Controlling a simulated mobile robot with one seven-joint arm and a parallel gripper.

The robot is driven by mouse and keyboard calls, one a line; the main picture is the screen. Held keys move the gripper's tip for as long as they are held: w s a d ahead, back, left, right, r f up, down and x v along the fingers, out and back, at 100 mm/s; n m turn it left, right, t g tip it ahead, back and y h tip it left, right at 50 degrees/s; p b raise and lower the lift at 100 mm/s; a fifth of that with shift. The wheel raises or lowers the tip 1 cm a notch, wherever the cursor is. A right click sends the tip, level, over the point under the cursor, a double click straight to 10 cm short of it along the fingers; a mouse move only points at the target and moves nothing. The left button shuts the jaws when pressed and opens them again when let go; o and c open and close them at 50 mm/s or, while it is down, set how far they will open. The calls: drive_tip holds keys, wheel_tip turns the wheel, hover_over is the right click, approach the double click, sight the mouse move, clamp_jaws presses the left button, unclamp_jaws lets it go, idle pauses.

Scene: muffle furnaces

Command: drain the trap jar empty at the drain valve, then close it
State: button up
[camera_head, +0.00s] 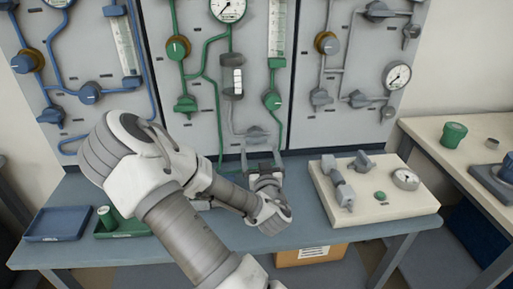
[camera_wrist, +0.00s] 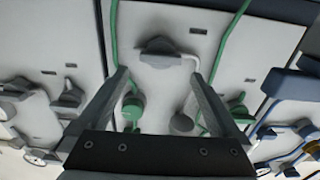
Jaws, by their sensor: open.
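The trap jar (camera_head: 232,82) is a grey cylinder with a pale clear band, mounted on the middle panel. Its liquid level is too small to read. A grey pipe runs down from it to the grey drain valve (camera_head: 257,133). My gripper (camera_head: 263,157) is just below the valve in the head view, with its jaws apart and empty. In the wrist view, the drain valve (camera_wrist: 160,46) appears ahead of the open fingers of my gripper (camera_wrist: 158,74), between their tips and apart from them. Whether the valve is open or closed I cannot tell.
Green pipes and a green knob (camera_head: 272,100) flank the drain valve closely. The blue bench (camera_head: 310,232) below carries a pale box with grey fittings (camera_head: 385,203) at right and a blue tray (camera_head: 55,226) at left. My arm hides part of the bench.

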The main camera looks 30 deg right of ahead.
sight(257, 141)
drive_tip(key=x, duration=0.8)
drive_tip(key=shift+b, duration=0.35)
drive_tip(key=c, duration=1.1)
drive_tip(key=shift+c, duration=0.2)
